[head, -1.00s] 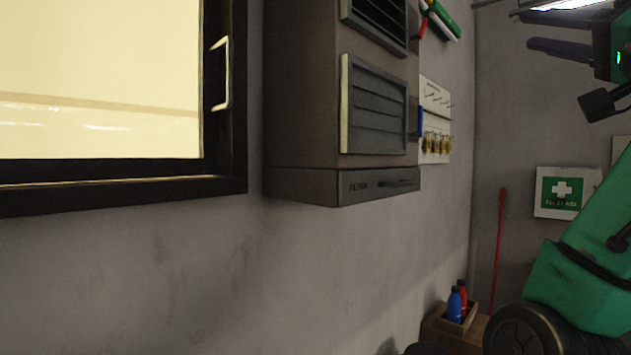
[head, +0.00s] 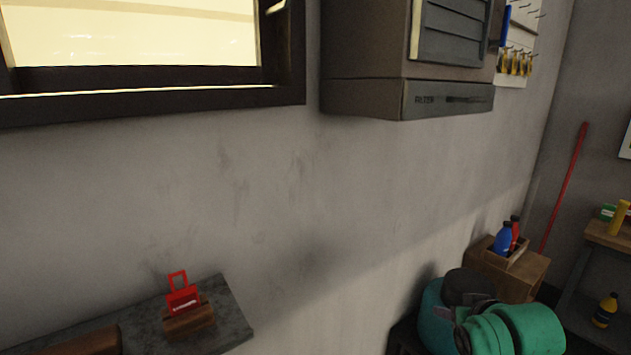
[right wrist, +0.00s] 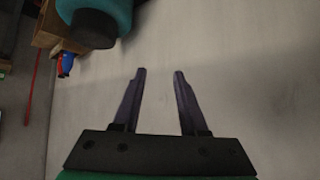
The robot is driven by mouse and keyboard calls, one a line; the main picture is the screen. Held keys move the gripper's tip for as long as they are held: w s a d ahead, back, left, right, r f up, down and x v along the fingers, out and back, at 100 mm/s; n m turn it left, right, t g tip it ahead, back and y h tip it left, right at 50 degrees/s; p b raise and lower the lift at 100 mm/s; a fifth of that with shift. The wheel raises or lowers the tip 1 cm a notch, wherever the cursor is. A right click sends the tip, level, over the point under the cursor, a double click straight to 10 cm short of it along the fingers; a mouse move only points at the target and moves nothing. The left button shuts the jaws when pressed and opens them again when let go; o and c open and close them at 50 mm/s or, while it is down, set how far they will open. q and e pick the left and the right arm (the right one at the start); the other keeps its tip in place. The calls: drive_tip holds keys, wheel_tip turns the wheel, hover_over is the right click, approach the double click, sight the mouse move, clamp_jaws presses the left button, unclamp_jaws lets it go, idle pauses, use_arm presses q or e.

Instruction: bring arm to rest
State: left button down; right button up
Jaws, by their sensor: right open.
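My right gripper (right wrist: 159,70) shows in the right wrist view with its two dark purple fingers apart and nothing between them. Behind the fingers is only a plain pale grey surface, and they touch nothing that I can see. In the head view my teal right arm (head: 505,330) is folded low at the bottom right, and I cannot make out its fingers there. My left gripper is in neither view.
A wooden box (head: 490,265) with blue and red bottles stands beyond my right arm. A grey shelf (head: 232,310) with a red tag on a wooden block (head: 190,318) is at lower left. A wall cabinet (head: 365,60) and red pole (head: 567,185) are farther up. The middle wall is bare.

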drive_tip(key=s+a+f+n+g, duration=0.2)
drive_tip(key=s+a+f+g, duration=0.1)
drive_tip(key=s+f, duration=0.7)
drive_tip(key=s+a+f+n+g, duration=0.1)
drive_tip(key=s+a+f+g, duration=0.15)
drive_tip(key=s+f, duration=0.8)
drive_tip(key=s+f+g, duration=0.1)
drive_tip(key=s+f, duration=0.1)
drive_tip(key=f, duration=0.8)
drive_tip(key=s+f+g, duration=0.1)
drive_tip(key=s+f, duration=0.1)
drive_tip(key=f, duration=0.8)
drive_tip(key=s+d+f, duration=0.1)
drive_tip(key=s+f, duration=0.6)
drive_tip(key=s, duration=0.1)
drive_tip(key=s+d+f+g, duration=0.1)
drive_tip(key=s+d+f, duration=0.1)
drive_tip(key=s+f, duration=0.6)
drive_tip(key=shift+s+d, duration=0.25)
drive_tip(key=shift+s, duration=0.05)
drive_tip(key=shift+f, duration=0.1)
